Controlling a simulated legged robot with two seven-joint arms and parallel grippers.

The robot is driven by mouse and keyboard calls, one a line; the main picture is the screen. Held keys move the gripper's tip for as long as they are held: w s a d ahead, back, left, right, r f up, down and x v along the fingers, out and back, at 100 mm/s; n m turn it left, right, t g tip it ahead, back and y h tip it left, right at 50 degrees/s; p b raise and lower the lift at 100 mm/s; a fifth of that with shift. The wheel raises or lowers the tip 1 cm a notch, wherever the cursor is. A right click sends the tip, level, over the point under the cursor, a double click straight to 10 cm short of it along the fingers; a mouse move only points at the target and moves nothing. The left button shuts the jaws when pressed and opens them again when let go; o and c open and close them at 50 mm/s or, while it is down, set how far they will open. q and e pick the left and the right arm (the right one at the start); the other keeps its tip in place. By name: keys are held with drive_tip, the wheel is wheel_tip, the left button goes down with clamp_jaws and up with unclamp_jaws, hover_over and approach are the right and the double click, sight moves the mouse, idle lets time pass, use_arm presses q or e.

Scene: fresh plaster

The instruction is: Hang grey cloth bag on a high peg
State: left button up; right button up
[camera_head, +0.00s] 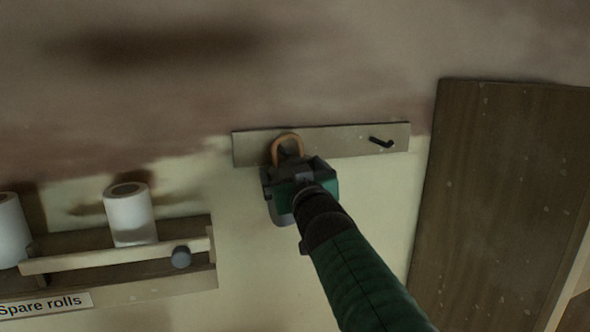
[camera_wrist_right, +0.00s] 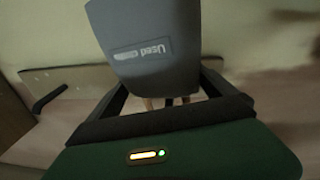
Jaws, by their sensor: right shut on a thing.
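The grey cloth bag (camera_wrist_right: 145,45), with a pale label starting "Used", fills the upper middle of the wrist view. Its tan loop (camera_head: 287,142) stands up above my right gripper (camera_head: 290,170) in the head view, in front of the left part of the peg board (camera_head: 335,143). My right gripper is shut on the bag. Most of the bag is hidden behind the gripper in the head view. A black peg (camera_head: 381,142) sticks out at the board's right, bare; it also shows in the wrist view (camera_wrist_right: 50,98). I cannot tell whether the loop is around a peg. My left gripper is out of view.
A wooden shelf (camera_head: 120,262) labelled "Spare rolls" holds white rolls (camera_head: 130,215) at the lower left, with a grey round knob (camera_head: 181,257) on its front. A brown wooden panel (camera_head: 500,190) stands at the right. The wall above the board is clear and stained.

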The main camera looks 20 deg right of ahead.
drive_tip(key=shift+w+a, duration=0.15)
drive_tip(key=shift+w, duration=0.45)
drive_tip(key=shift+w+a+p, duration=0.15)
drive_tip(key=shift+w+p, duration=0.2)
drive_tip(key=shift+w, duration=0.55)
drive_tip(key=shift+d, duration=0.2)
drive_tip(key=shift+f, duration=0.1)
drive_tip(key=shift+w+f+b, duration=0.1)
drive_tip(key=shift+f+b, duration=0.25)
drive_tip(key=shift+f, duration=0.15)
drive_tip(key=shift+f+b, duration=0.7)
drive_tip(key=shift+b, duration=0.1)
